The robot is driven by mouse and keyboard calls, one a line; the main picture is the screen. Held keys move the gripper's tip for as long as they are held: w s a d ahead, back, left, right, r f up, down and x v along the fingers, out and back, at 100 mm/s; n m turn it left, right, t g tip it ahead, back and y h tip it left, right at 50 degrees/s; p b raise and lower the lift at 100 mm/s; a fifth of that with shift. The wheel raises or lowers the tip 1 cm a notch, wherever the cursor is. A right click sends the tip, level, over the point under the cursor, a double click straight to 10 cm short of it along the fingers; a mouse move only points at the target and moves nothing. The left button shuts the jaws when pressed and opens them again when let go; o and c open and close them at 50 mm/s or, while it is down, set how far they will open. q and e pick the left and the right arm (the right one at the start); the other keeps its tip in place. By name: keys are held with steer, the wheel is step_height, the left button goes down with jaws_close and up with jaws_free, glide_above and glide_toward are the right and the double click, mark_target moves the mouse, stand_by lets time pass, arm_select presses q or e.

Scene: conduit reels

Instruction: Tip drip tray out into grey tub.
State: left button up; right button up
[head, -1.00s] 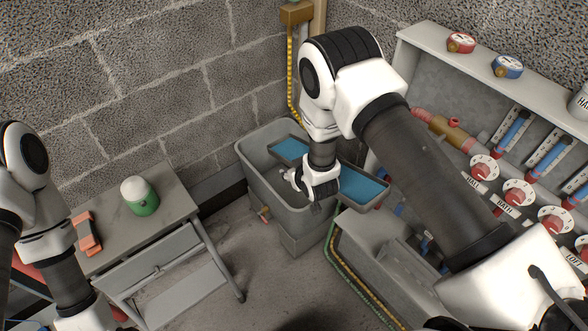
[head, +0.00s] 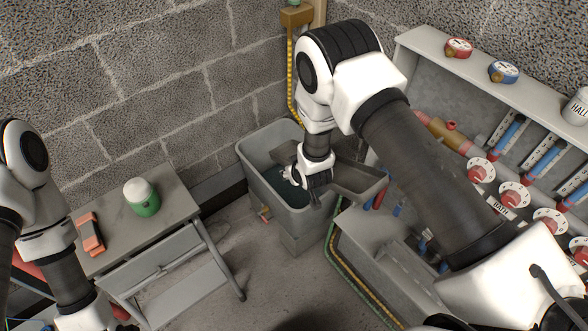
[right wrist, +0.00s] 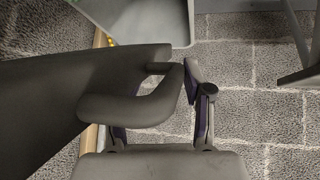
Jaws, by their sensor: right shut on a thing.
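The grey drip tray (head: 357,182) is held over the grey tub (head: 258,176) in the head view, tilted, and no blue liquid shows in its visible parts. My right gripper (head: 314,194) is shut on the tray's handle, and my arm hides the tray's middle. In the right wrist view the fingers (right wrist: 160,112) are around the looped handle of the tray (right wrist: 50,95). Dark bluish liquid lies in the tub below. The tub's pale wall also shows in the wrist view (right wrist: 150,22). My left gripper is out of view.
A grey table (head: 105,232) at the left carries a green and white jar (head: 141,197) and an orange object (head: 90,234). A panel with red valves (head: 481,170) and pipes stands at the right. Open floor lies between table and tub.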

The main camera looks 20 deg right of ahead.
stand_by(0.5)
steer(key=t+y+b, duration=0.1)
steer(key=t+b, duration=0.3)
steer(key=t, duration=0.1)
steer(key=shift+m+b, duration=0.35)
steer(key=shift+m, duration=0.05)
stand_by(0.4)
stand_by(0.4)
